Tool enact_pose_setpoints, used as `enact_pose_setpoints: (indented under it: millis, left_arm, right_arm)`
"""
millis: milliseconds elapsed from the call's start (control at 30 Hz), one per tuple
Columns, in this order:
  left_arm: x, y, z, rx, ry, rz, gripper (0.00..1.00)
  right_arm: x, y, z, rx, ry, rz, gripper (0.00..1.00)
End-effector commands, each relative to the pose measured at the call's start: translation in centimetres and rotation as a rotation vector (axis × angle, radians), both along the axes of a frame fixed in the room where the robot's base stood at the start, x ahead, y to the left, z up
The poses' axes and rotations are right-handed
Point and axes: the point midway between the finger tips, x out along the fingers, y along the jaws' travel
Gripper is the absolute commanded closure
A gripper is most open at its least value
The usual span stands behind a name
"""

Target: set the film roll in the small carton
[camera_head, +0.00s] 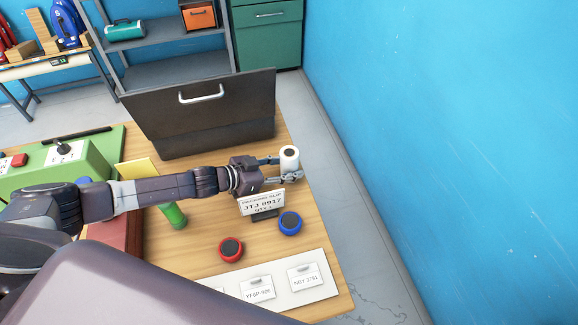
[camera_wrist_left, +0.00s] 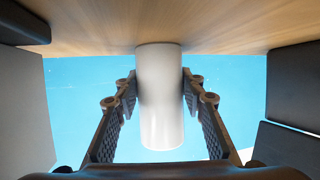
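I cannot clearly make out a small carton in either view; my arm hides part of the table. My right gripper is not in view.
A dark case (camera_head: 205,125) with a handle stands behind my left arm. A label stand (camera_head: 262,203), red disc (camera_head: 230,249), blue disc (camera_head: 290,223) and white card board (camera_head: 270,290) lie in front. A green cylinder (camera_head: 174,215) is beside my arm. The blue wall is right.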

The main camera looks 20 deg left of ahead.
Motion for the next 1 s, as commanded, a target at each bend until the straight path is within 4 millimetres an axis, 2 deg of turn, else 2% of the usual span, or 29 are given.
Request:
enact_pose_setpoints:
  millis: [33, 133, 400, 533, 1000]
  left_arm:
    - [0.0, 0.0, 0.0, 0.001, 0.001, 0.000, 0.57]
    - [0.0, 0.0, 0.0, 0.001, 0.001, 0.000, 0.46]
    - [0.0, 0.0, 0.0, 0.001, 0.001, 0.000, 0.46]
    - [0.0, 0.0, -0.2, 0.000, 0.000, -0.001, 0.46]
    - [-4.5, 4.3, 2.4, 0.001, 0.003, 0.001, 0.46]
  right_arm:
    - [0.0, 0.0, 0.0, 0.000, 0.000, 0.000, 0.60]
    - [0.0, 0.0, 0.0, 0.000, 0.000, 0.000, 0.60]
    - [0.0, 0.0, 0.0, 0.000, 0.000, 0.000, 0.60]
    - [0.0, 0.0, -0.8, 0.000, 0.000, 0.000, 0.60]
    - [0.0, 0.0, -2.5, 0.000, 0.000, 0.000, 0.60]
